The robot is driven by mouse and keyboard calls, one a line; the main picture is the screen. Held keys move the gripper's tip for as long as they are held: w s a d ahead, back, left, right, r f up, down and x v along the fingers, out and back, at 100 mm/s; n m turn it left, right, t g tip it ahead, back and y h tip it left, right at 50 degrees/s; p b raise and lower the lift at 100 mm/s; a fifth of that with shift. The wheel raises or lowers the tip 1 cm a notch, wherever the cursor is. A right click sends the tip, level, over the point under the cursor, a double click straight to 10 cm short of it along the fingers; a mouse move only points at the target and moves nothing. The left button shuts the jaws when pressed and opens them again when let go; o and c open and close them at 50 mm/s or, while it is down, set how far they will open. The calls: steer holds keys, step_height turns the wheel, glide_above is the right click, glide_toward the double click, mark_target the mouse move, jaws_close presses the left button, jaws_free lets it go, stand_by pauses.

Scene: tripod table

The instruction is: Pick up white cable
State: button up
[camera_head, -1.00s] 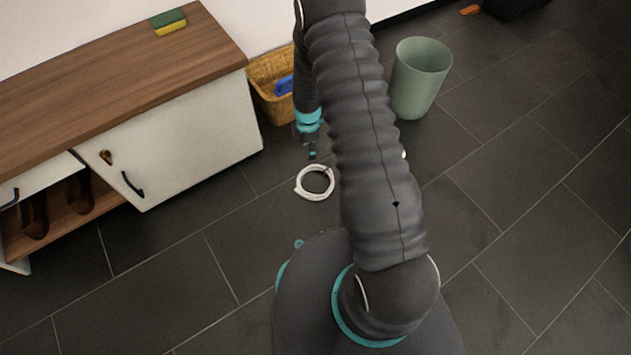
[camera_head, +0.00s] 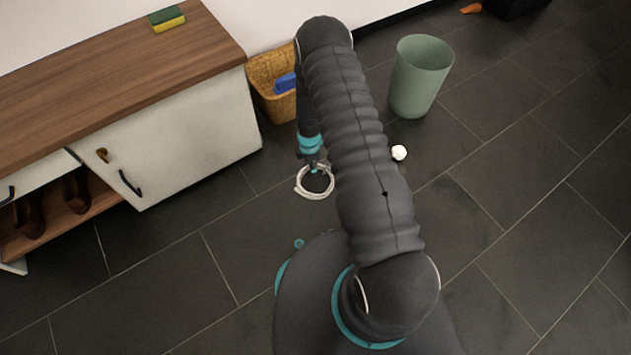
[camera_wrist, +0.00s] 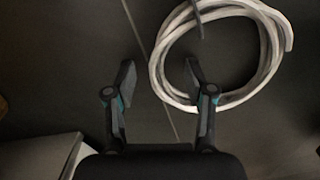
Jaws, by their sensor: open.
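The white cable (camera_head: 315,193) lies coiled in a ring on the dark tiled floor, left of my arm in the head view. In the wrist view the coiled cable (camera_wrist: 270,45) fills the upper right. I cannot tell whether the right finger touches the cable. In the head view my gripper (camera_head: 316,168) is at the far side of the ring, partly covering it.
A white cabinet with a wooden top (camera_head: 150,80) stands at left. A wicker basket (camera_head: 272,100) holding a blue item (camera_head: 285,83) and a green bin (camera_head: 420,75) are behind. A small white object (camera_head: 399,152) lies right of my arm. The floor around the cable is clear.

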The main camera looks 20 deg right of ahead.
steer(key=shift+f, duration=0.2)
jaws_close()
steer(key=shift+r, duration=0.15)
steer(key=shift+r, duration=0.3)
steer(key=r, duration=0.4)
steer(key=shift+s+d+p, duration=0.15)
steer(key=shift+d+p, duration=0.1)
steer(key=shift+p, duration=0.1)
steer(key=s+d+r+p, duration=0.1)
steer(key=s+d+r, duration=0.5)
steer(key=s+d, duration=0.1)
steer(key=shift+s+d, duration=0.25)
steer(key=shift+d, duration=0.3)
